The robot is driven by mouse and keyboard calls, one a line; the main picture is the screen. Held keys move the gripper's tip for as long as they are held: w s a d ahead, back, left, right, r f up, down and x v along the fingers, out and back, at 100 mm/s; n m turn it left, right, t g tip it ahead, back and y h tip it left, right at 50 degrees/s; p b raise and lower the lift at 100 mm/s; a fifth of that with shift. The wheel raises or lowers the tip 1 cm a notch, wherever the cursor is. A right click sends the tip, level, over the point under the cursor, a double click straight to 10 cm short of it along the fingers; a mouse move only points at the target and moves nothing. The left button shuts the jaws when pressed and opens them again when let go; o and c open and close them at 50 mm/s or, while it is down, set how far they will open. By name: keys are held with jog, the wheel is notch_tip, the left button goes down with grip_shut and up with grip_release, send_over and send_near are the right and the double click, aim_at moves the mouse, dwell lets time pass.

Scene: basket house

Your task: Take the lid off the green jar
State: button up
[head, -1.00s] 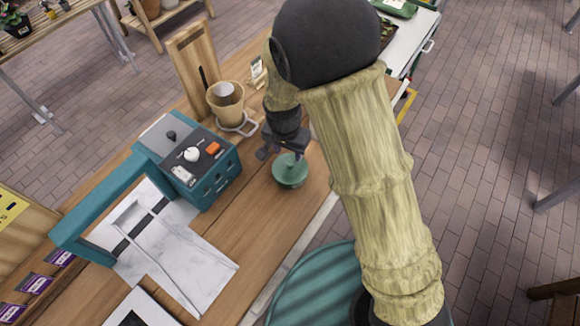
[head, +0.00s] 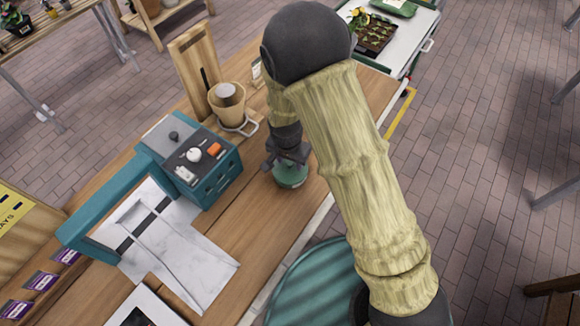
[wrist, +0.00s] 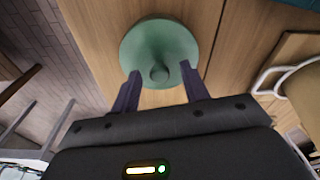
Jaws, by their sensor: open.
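The green jar (head: 290,178) stands on the wooden table, partly covered by my gripper in the head view. In the wrist view its round green lid (wrist: 150,42) shows from above, with a small knob (wrist: 160,74) on it. My gripper (wrist: 160,84) is open, with one dark finger on each side of the knob and a gap on both sides. The fingertips reach over the near part of the lid. Whether they touch the lid cannot be told. In the head view my gripper (head: 288,160) is right above the jar.
A teal machine (head: 205,165) with an orange button stands left of the jar. A tan pot (head: 228,105) and a wooden board (head: 195,65) are behind it. A seedling tray (head: 375,35) lies on the far table. The tabletop in front of the jar is clear.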

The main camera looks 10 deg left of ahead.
aim_at(290, 163)
jog(key=shift+c, duration=0.3)
grip_shut()
jog(key=shift+r, duration=0.15)
notch_tip(290, 163, up, 10)
jog(key=b, duration=0.2)
dwell(0.5)
